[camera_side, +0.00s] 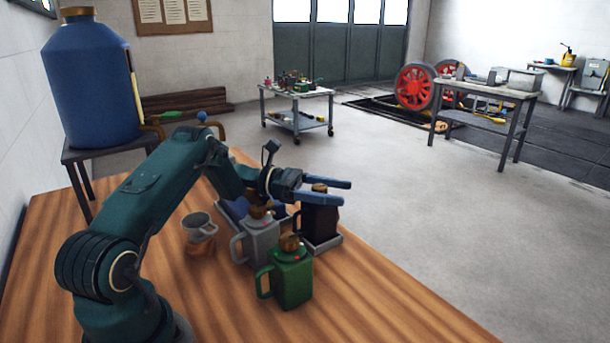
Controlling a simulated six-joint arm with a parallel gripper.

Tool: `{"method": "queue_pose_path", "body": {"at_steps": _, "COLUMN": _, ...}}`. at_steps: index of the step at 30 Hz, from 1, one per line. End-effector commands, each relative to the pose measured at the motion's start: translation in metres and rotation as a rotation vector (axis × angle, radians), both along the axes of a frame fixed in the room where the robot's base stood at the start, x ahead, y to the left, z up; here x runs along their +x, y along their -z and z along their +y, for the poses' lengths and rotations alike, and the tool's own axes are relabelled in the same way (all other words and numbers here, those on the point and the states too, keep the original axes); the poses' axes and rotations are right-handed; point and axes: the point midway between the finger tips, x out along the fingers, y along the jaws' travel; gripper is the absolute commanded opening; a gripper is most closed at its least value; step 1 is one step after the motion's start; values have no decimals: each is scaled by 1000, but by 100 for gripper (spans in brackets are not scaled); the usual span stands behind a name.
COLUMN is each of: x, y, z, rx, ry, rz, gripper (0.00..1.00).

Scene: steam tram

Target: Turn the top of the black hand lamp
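The black hand lamp (320,222) stands upright on the wooden table, in a shallow grey tray (332,243). Its brown top (320,187) shows between my gripper's fingers. My gripper (346,193) points to the right with its two blue fingers apart, one on the far side and one on the near side of the top. I cannot tell whether the fingers touch the top. The near finger hides part of the lamp's upper body.
A grey hand lamp (262,243) and a green hand lamp (293,278) stand close by on the near side. The wooden table (390,300) is clear at the front right.

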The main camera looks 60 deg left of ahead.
Motion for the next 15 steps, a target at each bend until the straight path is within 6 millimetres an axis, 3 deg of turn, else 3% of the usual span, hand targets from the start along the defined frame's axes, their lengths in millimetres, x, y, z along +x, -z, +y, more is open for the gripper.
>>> {"method": "queue_pose_path", "body": {"at_steps": 8, "x": 0, "y": 1, "z": 1, "rx": 0, "ry": 0, "rz": 1, "gripper": 69}}
{"method": "queue_pose_path", "body": {"at_steps": 15, "x": -16, "y": 1, "z": 23, "rx": 1, "ry": -5, "rz": 1, "gripper": 69}}
